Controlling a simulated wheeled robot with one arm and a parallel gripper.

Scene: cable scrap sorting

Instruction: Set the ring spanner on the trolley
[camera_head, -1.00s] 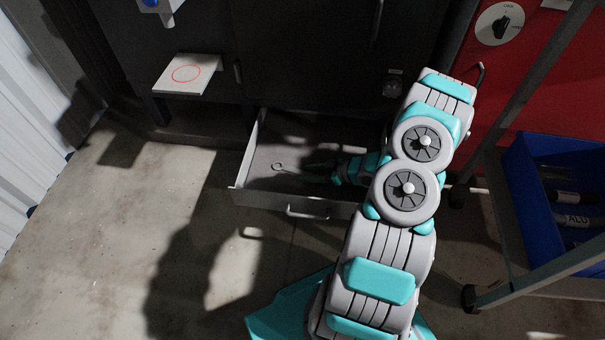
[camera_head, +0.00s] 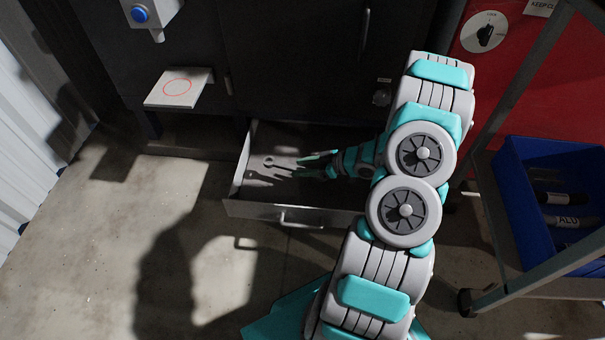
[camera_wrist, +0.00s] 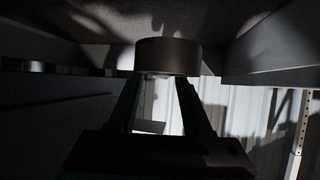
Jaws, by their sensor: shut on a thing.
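My gripper (camera_head: 308,166) is above the open drawer (camera_head: 262,211), its fingers pointing left. In the wrist view, the fingers (camera_wrist: 160,82) close on a dark, rounded end, which I take to be the ring spanner (camera_wrist: 168,55), seen edge-on. In the head view the spanner is hard to make out. Dark ring and finger shapes on the drawer floor look like shadows. The trolley (camera_head: 535,277) stands at the right, with a grey frame and wheels, beyond my arm.
A blue bin (camera_head: 515,205) with dark labelled items, one reading ALU, is on the trolley. A white plate with a red circle (camera_head: 157,97) juts out at the left. Dark cabinet fronts stand behind the drawer. Bare floor lies at the front left.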

